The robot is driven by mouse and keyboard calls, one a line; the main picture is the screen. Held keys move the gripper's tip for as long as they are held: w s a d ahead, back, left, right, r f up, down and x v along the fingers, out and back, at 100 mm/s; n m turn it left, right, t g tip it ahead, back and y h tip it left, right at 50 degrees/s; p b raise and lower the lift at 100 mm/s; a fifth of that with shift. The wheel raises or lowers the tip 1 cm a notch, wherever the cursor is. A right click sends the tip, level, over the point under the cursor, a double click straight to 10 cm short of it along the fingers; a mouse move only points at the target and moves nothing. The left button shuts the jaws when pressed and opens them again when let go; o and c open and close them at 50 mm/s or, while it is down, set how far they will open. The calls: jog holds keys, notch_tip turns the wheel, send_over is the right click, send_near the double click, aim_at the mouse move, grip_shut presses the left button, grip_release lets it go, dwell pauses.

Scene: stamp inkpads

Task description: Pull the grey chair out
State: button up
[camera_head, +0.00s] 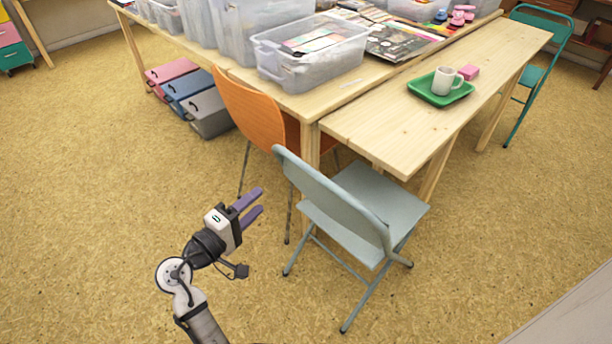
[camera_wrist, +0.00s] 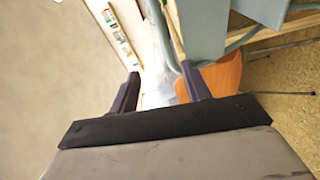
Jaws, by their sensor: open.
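The grey folding chair (camera_head: 335,200) stands on the floor in the head view, its seat facing the near end of the right wooden table (camera_head: 405,128). Its backrest is toward the left front. My gripper (camera_head: 255,204) is left of the chair, apart from it, with its two purple fingers open and nothing between them. In the wrist view my gripper (camera_wrist: 160,92) shows its open fingers, with grey-blue chair parts (camera_wrist: 203,28) beyond and to the right of the right finger.
An orange chair (camera_head: 250,108) stands close behind the grey chair, against the left table (camera_head: 300,100). Grey, blue and red boxes (camera_head: 208,112) lie under that table. A green tray (camera_head: 428,97) with a white mug (camera_head: 445,80) is on the right table. Floor at the front is clear.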

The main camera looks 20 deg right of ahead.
aim_at(316, 180)
jog(key=w+d, duration=0.1)
jog(key=d, duration=0.5)
jog(key=w+d+g, duration=0.1)
jog(key=d, duration=0.4)
jog(key=d+f+g+h, duration=0.1)
jog(key=d, duration=0.5)
jog(key=shift+w+d+m, duration=0.35)
jog(key=shift+w+m, duration=0.05)
jog(key=shift+c, duration=0.5)
grip_shut()
